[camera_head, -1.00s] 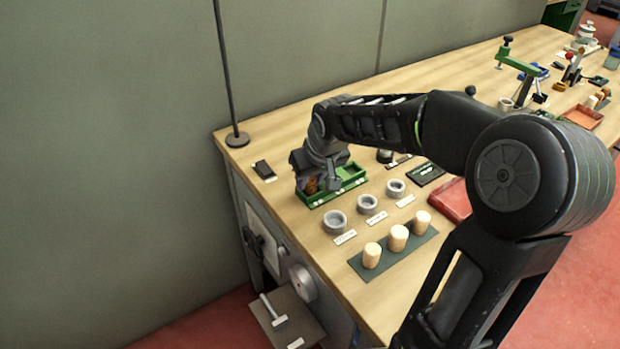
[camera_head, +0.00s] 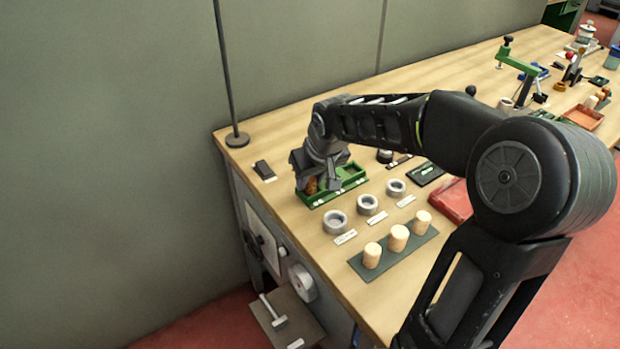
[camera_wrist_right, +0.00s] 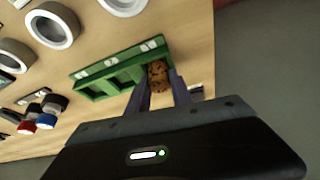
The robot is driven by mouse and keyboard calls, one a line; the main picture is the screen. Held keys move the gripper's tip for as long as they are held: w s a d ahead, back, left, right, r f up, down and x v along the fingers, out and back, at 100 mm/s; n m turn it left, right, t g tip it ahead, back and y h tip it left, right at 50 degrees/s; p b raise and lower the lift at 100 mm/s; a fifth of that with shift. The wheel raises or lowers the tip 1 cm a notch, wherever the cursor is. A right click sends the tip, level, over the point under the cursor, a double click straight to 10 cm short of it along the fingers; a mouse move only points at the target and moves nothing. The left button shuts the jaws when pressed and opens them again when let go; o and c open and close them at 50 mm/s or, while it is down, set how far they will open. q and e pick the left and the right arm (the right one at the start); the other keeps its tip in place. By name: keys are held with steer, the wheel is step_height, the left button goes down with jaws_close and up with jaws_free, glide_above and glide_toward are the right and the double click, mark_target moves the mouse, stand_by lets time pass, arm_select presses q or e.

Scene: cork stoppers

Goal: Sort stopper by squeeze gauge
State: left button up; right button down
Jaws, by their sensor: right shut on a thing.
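My right gripper (camera_head: 318,186) is at the green compartment tray (camera_head: 350,178). It is shut on a dark brown cork stopper (camera_head: 311,186), at the tray's left end in the head view. In the right wrist view the brown stopper (camera_wrist_right: 158,74) sits between the fingers, at the end compartment of the green tray (camera_wrist_right: 104,91); whether it touches the tray floor I cannot tell. Three pale cork stoppers (camera_head: 398,238) stand upright on a dark green mat (camera_head: 384,264). Three grey rings (camera_head: 367,204) with white labels stand between mat and tray. My left gripper is not in view.
A small black device (camera_head: 264,170) lies left of the tray. A red tray (camera_head: 455,201) and a black panel (camera_head: 425,174) lie to the right. A thin pole on a round base (camera_head: 237,140) stands at the bench's back left corner.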

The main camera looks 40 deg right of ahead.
steer(key=shift+s+f+g+b, duration=0.15)
steer(key=shift+s+f+b, duration=0.2)
steer(key=shift+f, duration=0.25)
steer(key=shift+s+f+g+b, duration=0.2)
steer(key=shift+f+b, duration=0.15)
steer(key=shift+f, duration=0.2)
stand_by(2.3)
steer(key=shift+r, duration=0.15)
stand_by(0.7)
stand_by(0.5)
steer(key=c, duration=1.3)
jaws_free()
steer(key=shift+o, duration=1.2)
steer(key=shift+r, duration=0.25)
steer(key=shift+w+r, duration=0.1)
steer(key=shift+r, duration=0.2)
steer(key=v, duration=0.8)
steer(key=shift+w+r, duration=0.25)
steer(key=shift+w, duration=0.1)
